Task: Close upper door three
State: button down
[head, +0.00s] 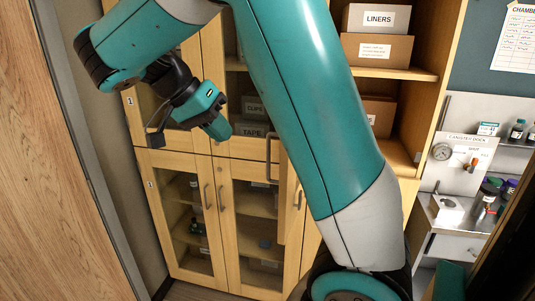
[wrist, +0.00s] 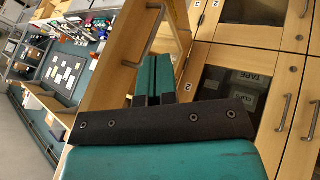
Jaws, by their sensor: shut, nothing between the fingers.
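Upper door three (head: 284,215) appears to be the wooden-framed door standing open, nearly edge-on in the head view. Its handle (head: 270,155) shows there; my arm hides much of the door. In the wrist view its frame (wrist: 110,75) and bar handle (wrist: 145,42) stand beyond my fingers. The open upper compartment with the LINERS box (head: 376,18) lies right of my arm. My gripper (head: 219,131) is shut and empty, left of the open door and in front of the TAPE compartment. In the wrist view the closed fingers (wrist: 154,68) overlap the door; contact cannot be told.
Closed lower glass doors (head: 190,230) with bar handles are below. The TAPE box (wrist: 248,95) sits behind a door marked 2. A wooden panel (head: 50,170) fills the left edge. A canister dock (head: 465,155) with bottles is at right.

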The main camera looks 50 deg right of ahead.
aim_at(269, 164)
jog(key=shift+s+d+f+b, duration=0.55)
jog(key=shift+s+d+f, duration=0.45)
jog(key=shift+s+f, duration=0.3)
jog(key=shift+s+d+f+b, duration=0.6)
jog(key=shift+s+d+f, duration=0.35)
jog(key=shift+s+f, duration=0.3)
jog(key=shift+s+d+f+b, duration=0.55)
jog(key=shift+s+d+f, duration=0.45)
jog(key=shift+s+f, duration=0.25)
